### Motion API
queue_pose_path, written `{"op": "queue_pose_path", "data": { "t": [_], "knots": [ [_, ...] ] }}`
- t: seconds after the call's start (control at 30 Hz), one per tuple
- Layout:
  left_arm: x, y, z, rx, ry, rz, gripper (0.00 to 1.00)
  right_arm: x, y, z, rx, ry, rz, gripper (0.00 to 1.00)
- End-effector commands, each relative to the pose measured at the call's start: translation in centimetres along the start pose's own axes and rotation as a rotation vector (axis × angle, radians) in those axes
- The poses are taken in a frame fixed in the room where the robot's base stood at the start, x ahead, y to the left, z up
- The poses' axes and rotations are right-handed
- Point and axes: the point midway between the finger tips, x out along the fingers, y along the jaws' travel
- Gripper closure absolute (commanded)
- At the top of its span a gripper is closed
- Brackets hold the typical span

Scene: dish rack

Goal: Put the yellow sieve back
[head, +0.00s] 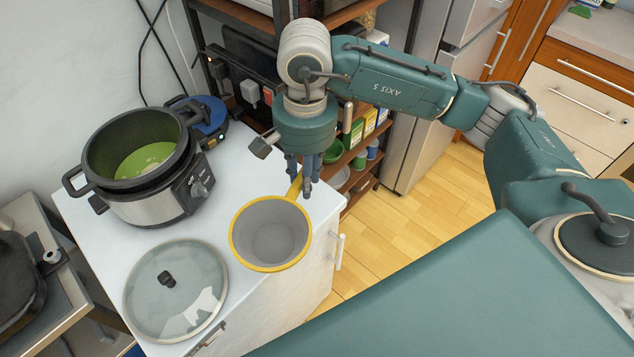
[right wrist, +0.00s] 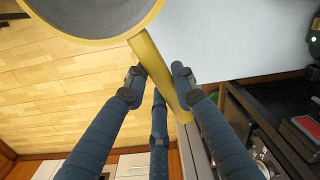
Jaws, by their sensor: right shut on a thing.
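The yellow sieve (head: 254,229) has a yellow rim, a grey bowl and a yellow handle. In the head view it is at the right edge of the white counter, bowl opening upward. I cannot tell whether it touches the top. My right gripper (head: 303,184) points down at the handle. In the right wrist view the fingers of the right gripper (right wrist: 157,84) are shut around the handle, and part of the sieve bowl (right wrist: 85,14) shows at the top. My left gripper is not in view.
On the white counter (head: 240,170) stand a pressure cooker (head: 150,205) with a green inside, a glass lid (head: 175,290) and a blue item (head: 208,115). A dark shelf (head: 365,165) with cups and boxes stands behind my arm. The wooden floor (head: 430,215) at the right is clear.

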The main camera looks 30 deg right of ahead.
Motion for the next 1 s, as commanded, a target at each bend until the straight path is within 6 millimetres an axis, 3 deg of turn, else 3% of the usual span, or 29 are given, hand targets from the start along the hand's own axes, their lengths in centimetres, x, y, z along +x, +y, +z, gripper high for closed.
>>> {"op": "queue_pose_path", "data": {
  "t": [0.3,0.5,0.7,1.0],
  "knots": [
    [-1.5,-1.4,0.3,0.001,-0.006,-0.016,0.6,3.3,-2.3,-3.8,0.83,-0.002,0.004,1.0],
    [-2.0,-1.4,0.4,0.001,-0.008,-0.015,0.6,5.5,-2.4,-5.7,1.225,0.008,0.009,1.0],
    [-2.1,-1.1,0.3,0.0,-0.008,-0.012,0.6,6.5,-2.2,-6.5,1.391,0.018,0.011,1.0],
    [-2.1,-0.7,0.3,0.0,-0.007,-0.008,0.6,6.5,-2.2,-6.5,1.403,0.019,0.01,1.0]
  ]
}}
